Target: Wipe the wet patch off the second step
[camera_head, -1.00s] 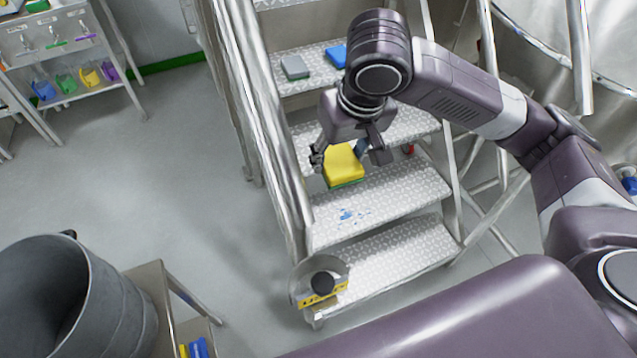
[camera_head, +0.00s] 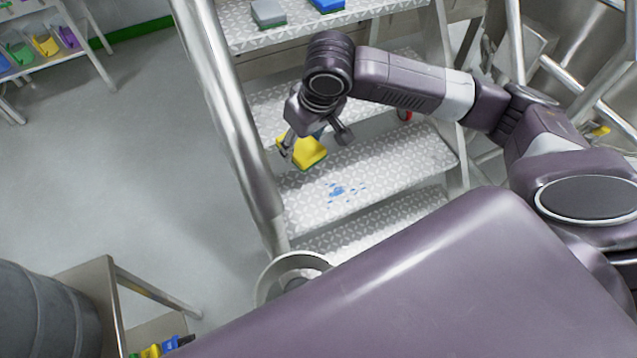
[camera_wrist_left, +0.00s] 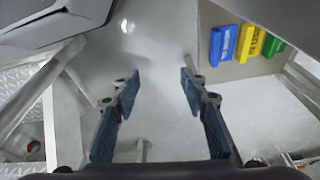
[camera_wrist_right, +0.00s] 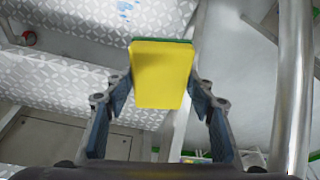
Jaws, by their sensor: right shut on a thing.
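My right gripper (camera_head: 314,142) is shut on a yellow sponge (camera_head: 303,152) with a green underside. The sponge fills the space between the fingers in the right wrist view (camera_wrist_right: 161,78). The gripper holds it over the left part of a patterned metal step (camera_head: 405,165). Whether the sponge touches the step I cannot tell. The blue wet patch (camera_head: 341,192) lies on this step, to the right of and nearer than the sponge. It also shows at the top of the right wrist view (camera_wrist_right: 125,8). My left gripper (camera_wrist_left: 158,80) is open and empty, seen only in the left wrist view.
A grey sponge (camera_head: 268,13) and a blue sponge (camera_head: 327,4) lie on a higher step. A metal handrail (camera_head: 228,105) runs along the left of the stairs. A grey drum (camera_head: 45,315) and a metal stand (camera_head: 100,275) are at lower left. The floor between is clear.

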